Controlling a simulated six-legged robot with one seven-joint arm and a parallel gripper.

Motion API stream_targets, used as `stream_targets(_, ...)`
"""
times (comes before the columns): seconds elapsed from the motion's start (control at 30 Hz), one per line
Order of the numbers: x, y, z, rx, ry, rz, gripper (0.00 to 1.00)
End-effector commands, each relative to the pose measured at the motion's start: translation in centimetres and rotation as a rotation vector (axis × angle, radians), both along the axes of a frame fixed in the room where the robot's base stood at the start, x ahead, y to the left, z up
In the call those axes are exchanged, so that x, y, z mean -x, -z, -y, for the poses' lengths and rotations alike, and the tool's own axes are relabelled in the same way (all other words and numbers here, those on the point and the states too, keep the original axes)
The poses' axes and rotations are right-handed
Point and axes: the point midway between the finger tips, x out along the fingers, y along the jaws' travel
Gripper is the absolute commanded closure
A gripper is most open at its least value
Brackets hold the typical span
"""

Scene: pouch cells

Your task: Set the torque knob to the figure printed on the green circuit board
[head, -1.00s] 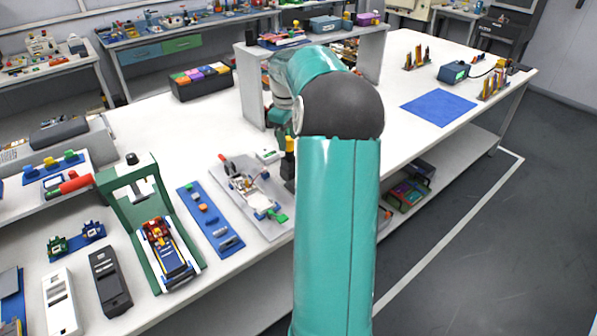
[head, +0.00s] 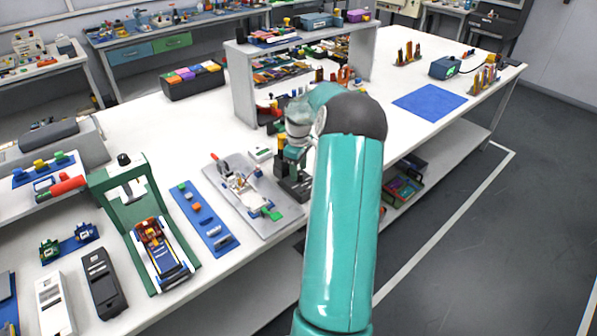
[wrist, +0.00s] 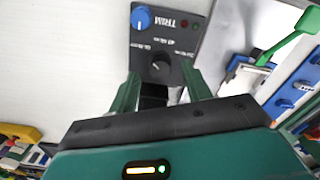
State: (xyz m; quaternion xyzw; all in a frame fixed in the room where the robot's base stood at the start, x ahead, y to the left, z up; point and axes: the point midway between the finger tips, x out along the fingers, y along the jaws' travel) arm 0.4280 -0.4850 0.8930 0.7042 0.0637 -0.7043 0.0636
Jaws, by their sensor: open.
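A dark control panel (wrist: 185,42) shows in the wrist view, with a blue knob (wrist: 141,18) beside the upside-down word TRIM. A black knob (wrist: 159,66) sits nearer my gripper, with small print around it that is too small to read. My gripper (wrist: 163,82) is open, its two green fingers on either side of the black knob; I cannot tell whether they touch it. In the head view my gripper (head: 290,165) is over the dark box (head: 294,188) at the bench's front edge. I cannot make out a green circuit board with a printed figure.
A grey fixture plate (head: 272,222) with a green-handled clamp is left of the box. A blue strip (head: 205,222) with small parts and a green press (head: 112,212) stand further left. A white shelf (head: 243,90) rises behind. A blue mat (head: 430,103) lies to the right.

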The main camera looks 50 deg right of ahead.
Motion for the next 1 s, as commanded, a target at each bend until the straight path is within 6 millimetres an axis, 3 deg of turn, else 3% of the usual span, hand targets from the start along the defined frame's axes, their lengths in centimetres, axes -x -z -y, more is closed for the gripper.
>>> stream_targets(0.13, -0.01, 1.38, -0.01, -0.001, 0.001, 0.001, 0.51)
stream_targets(0.43, -0.01, 1.63, 0.0, 0.0, 0.001, 0.001, 0.51)
stream_targets(0.67, 0.0, 1.62, 0.0, 0.0, 0.001, 0.0, 0.94)
stream_targets(1.0, 0.03, 1.6, 0.02, 0.001, 0.033, -0.001, 0.96)
